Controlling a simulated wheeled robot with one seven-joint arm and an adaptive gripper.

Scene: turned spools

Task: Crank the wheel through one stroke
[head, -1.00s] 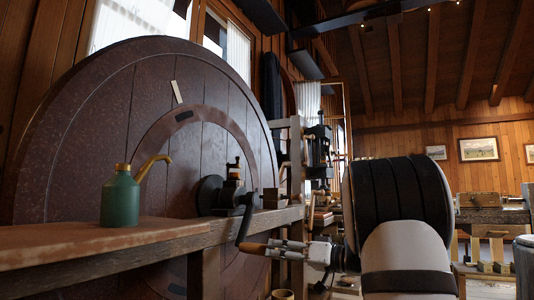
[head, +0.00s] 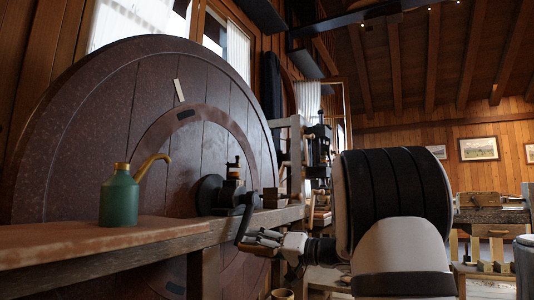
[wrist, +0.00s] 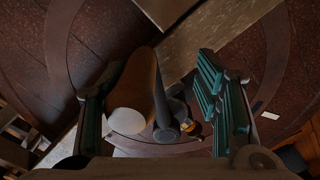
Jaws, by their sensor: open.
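The large dark reddish-brown wheel (head: 120,105) stands upright at the left in the head view. Beside it, a black hub (head: 209,195) carries a dark crank arm (head: 244,217) that slants down. My gripper (head: 262,238) is at the crank's lower end and hides most of the handle there. In the wrist view, the brown wooden handle (wrist: 137,85) with its pale end lies between the two green-padded fingers of my gripper (wrist: 160,112). It is nearer the left finger, with a wide gap to the right finger. The gripper is open.
A green oil can (head: 119,204) with a brass spout stands on the wooden bench (head: 105,240) at the left. A wooden post (head: 295,160) stands behind the crank. A workbench (head: 490,216) stands at the far right.

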